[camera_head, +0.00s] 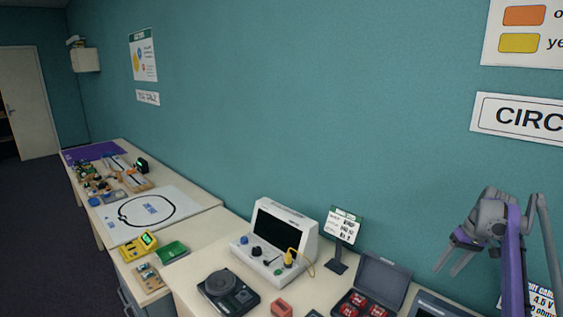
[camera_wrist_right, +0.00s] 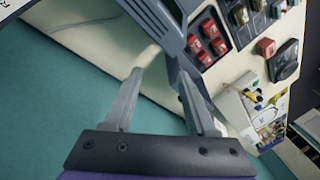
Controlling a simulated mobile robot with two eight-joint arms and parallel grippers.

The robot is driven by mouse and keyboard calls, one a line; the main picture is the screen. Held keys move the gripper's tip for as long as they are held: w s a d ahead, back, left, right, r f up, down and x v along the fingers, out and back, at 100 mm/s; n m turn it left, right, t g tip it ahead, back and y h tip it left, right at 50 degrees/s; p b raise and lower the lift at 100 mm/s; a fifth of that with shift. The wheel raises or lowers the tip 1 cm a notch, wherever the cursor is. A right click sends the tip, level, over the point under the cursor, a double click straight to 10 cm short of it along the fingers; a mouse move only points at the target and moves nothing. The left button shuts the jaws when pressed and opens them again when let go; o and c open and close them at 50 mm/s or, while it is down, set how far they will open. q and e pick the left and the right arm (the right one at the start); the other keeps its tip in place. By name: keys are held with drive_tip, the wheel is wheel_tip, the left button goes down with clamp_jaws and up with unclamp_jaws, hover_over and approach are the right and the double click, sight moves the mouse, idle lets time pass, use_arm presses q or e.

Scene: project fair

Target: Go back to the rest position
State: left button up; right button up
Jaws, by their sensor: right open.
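My right gripper (camera_head: 455,260) is raised at the right of the head view, in front of the teal wall and above the right end of the table. Its two grey fingers are spread and nothing is between them. In the right wrist view my right gripper (camera_wrist_right: 160,88) shows its two fingers apart, with table edge and wall behind them. My left gripper is not in view.
The long table (camera_head: 205,247) runs along the wall. It holds a white console (camera_head: 275,243), a black scale-like device (camera_head: 228,291), a grey case (camera_head: 382,278) with red pieces, a small sign (camera_head: 345,226) and a white track board (camera_head: 150,212). Dark floor (camera_head: 40,220) is clear at left.

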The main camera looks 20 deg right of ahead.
drive_tip(key=w+a+r+n+h, duration=0.1)
drive_tip(key=w+a, duration=0.3)
drive_tip(key=a, duration=0.3)
drive_tip(key=w+a+r, duration=0.1)
drive_tip(key=w+a, duration=0.2)
drive_tip(key=a, duration=0.4)
drive_tip(key=s+a+f+n+h, duration=0.1)
drive_tip(key=a, duration=1.3)
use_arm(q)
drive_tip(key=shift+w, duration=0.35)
use_arm(e)
drive_tip(key=s+a+f+n+t, duration=0.1)
drive_tip(key=s+a+f, duration=0.5)
drive_tip(key=a, duration=0.5)
drive_tip(key=s+a+f+n+t, duration=0.2)
drive_tip(key=s+a+f, duration=0.5)
drive_tip(key=a, duration=0.5)
drive_tip(key=shift+s+t, duration=0.3)
drive_tip(key=shift+s, duration=0.9)
